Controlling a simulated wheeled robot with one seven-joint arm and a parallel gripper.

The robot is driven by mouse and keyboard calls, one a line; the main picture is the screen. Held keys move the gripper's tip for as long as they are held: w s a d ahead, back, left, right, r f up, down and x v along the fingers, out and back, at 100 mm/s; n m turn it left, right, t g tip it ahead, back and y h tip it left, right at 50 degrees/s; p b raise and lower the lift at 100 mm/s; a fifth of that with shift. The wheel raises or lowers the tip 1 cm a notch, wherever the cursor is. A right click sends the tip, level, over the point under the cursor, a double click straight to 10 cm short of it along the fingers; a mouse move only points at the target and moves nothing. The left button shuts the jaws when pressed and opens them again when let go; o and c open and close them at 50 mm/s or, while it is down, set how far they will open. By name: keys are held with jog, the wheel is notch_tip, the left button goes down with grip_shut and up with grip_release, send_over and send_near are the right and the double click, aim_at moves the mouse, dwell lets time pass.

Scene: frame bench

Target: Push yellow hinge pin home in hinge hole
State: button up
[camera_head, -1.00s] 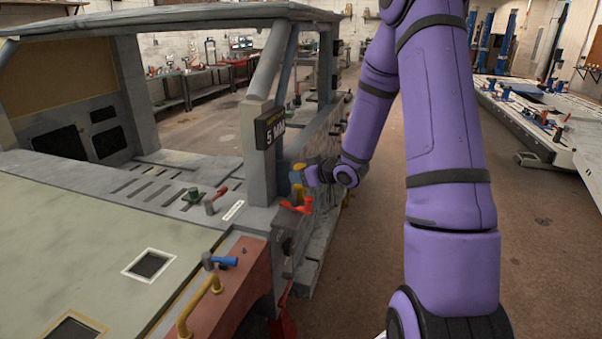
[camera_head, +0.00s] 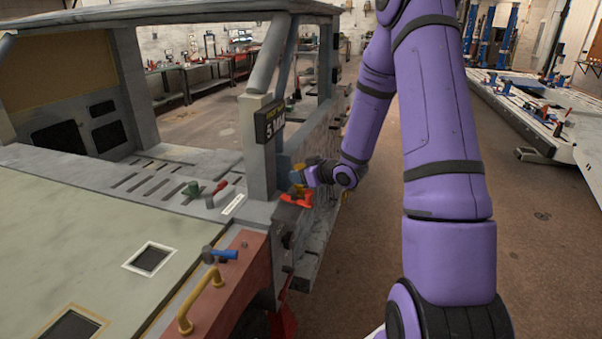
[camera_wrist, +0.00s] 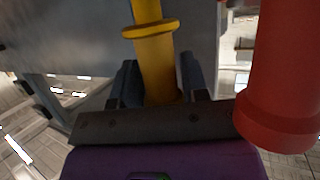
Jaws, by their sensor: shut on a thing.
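The yellow hinge pin (camera_wrist: 157,65), a round rod with a wider collar, stands between the two dark fingers of my gripper (camera_wrist: 160,85) in the wrist view. My gripper is shut on it. In the head view, my gripper (camera_head: 301,175) is at the side of the grey vehicle frame, below the door pillar. A bit of the yellow pin (camera_head: 297,188) shows there, just above a red part (camera_head: 297,199). The hinge hole cannot be made out, so how deep the pin sits cannot be told.
A large red cylinder (camera_wrist: 283,70) stands close to the right of my gripper in the wrist view. The pillar with a black sign (camera_head: 269,123) rises left of my gripper. Open floor (camera_head: 370,260) is at right.

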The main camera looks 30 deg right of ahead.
jog(key=shift+f, duration=0.2)
jog(key=o, duration=1.2)
jog(key=shift+c, duration=0.2)
jog(key=v, duration=1)
jog(key=shift+s+r, duration=0.15)
jog(key=shift+s, duration=0.2)
jog(key=shift+d, duration=0.15)
